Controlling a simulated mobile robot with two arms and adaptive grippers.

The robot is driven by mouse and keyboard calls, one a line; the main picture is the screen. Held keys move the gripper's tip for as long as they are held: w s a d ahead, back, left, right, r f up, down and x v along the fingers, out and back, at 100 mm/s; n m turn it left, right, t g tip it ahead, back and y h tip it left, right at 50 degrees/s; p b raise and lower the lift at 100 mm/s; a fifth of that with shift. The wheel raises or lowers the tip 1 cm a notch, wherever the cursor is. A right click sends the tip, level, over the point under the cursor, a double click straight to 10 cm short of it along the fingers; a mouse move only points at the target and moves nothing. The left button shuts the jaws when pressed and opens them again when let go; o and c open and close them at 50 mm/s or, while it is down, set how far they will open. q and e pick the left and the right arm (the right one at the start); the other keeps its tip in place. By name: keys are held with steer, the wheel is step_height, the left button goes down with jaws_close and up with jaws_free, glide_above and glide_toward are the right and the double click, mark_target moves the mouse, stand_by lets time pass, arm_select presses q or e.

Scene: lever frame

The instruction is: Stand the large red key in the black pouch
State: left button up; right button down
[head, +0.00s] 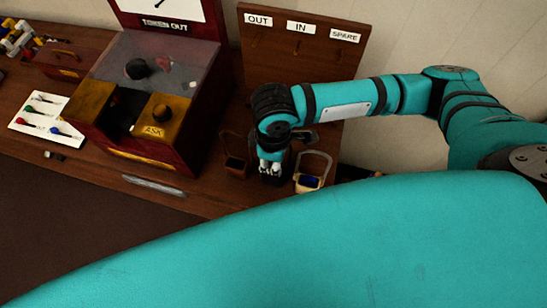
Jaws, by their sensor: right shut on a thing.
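My right gripper (271,168) points down at the front of the wooden bench, between a brown pouch and a cream pouch. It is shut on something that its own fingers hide. A dark shape just under the fingertips looks like the black pouch (270,179); the gripper covers most of it. I cannot make out the large red key. Small keys with green, red and blue heads lie on a white card (47,118) at the left. My left gripper is not in view.
A board (275,52) labelled OUT, IN and SPARE stands behind. A dark red machine (150,90) with an ASK plate stands left. My teal arm hides the foreground.

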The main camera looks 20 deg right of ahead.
steer(key=shift+f, duration=0.6)
steer(key=c, duration=1.3)
jaws_free()
steer(key=shift+o, duration=0.2)
step_height(320, 180, up, 7)
steer(key=p, duration=0.9)
steer(key=shift+r, duration=0.1)
